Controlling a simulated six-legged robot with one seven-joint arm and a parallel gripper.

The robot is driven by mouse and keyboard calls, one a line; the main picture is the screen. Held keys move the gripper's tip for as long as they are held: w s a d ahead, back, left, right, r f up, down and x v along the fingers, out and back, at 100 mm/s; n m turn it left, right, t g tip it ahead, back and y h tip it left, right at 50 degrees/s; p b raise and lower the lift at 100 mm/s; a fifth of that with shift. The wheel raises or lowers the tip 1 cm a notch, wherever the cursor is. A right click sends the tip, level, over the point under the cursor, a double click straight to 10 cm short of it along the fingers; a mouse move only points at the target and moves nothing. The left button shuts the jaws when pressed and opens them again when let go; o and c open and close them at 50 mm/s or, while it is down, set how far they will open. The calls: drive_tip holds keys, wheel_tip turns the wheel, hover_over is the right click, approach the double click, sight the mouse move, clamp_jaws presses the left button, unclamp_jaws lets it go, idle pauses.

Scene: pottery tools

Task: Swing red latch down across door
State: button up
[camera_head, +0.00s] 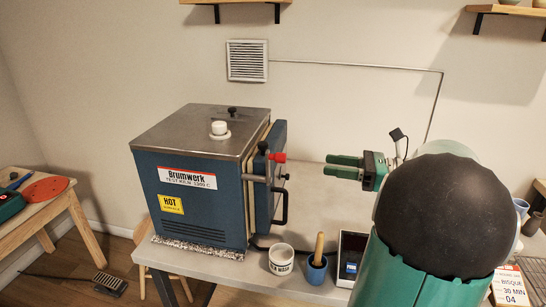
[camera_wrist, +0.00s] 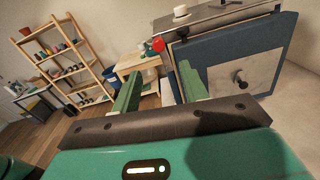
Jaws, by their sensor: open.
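The blue kiln (camera_head: 200,185) stands on the grey table, with its blue door (camera_head: 263,205) on its right side. The door also fills the upper right of the wrist view (camera_wrist: 215,55). The latch's red knob (camera_head: 277,157) sticks out near the door's upper part, by a grey bar; the bar's exact angle is hard to tell. My gripper (camera_head: 327,166) is open and empty, to the right of the knob at about its height, pointing at it. In the wrist view the red knob (camera_wrist: 158,44) appears between and beyond my fingertips (camera_wrist: 160,72), apart from them.
A black door handle (camera_head: 283,207) juts out below the latch. A white mug (camera_head: 281,260) and a blue pot (camera_head: 316,270) holding a wooden-handled tool stand on the table in front. A framed dark device (camera_head: 351,255) stands below my arm. The space between gripper and knob is clear.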

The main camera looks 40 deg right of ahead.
sight(285, 159)
drive_tip(key=x, duration=1.2)
drive_tip(key=shift+a, duration=0.15)
drive_tip(key=shift+c, duration=0.4)
clamp_jaws()
